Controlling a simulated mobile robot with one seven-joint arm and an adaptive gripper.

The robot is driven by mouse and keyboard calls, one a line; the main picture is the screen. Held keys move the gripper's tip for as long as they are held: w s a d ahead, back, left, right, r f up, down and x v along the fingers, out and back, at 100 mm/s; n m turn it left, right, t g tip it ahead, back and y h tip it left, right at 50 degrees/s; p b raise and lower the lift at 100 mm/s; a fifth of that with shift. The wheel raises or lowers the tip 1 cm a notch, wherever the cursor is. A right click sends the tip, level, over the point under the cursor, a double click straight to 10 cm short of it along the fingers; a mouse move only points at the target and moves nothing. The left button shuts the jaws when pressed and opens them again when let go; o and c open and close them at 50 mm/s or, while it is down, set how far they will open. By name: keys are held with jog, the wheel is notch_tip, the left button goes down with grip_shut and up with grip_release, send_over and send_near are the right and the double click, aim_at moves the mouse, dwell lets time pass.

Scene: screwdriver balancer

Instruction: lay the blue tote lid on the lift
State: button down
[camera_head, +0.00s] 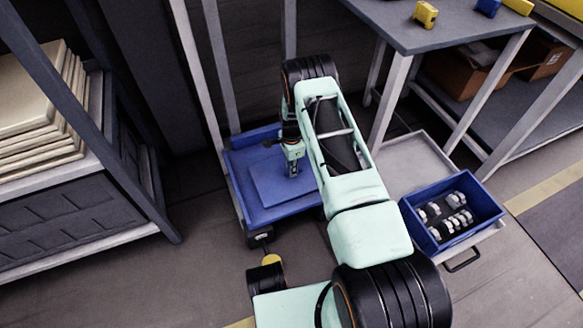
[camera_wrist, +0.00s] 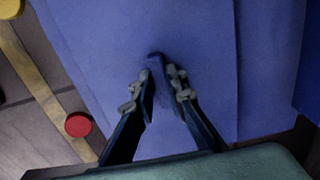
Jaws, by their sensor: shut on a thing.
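The blue tote lid (camera_head: 270,186) is a flat blue panel over a blue tray-like platform (camera_head: 248,207) between grey posts. I cannot tell whether the lid touches the platform or hangs just above it. In the wrist view the lid (camera_wrist: 110,65) fills most of the picture. My gripper (camera_head: 292,170) points down at the lid. In the wrist view my gripper (camera_wrist: 158,85) is shut on a small raised blue grip (camera_wrist: 156,64) on the lid. My arm hides part of the platform's right side. Nothing clearly marks which structure is the lift.
A blue tote (camera_head: 480,237) with several metal parts stands on a grey platform (camera_head: 425,160) at the right. A grey bench (camera_head: 400,25) is behind it. A rack with stacked boards (camera_head: 35,115) stands left. A red knob (camera_wrist: 78,124) shows beside the lid. Floor (camera_head: 150,280) is open at front left.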

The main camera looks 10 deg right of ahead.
jog(key=c, duration=1.8)
grip_release()
jog(key=shift+c, duration=0.2)
notch_tip(320, 180, up, 12)
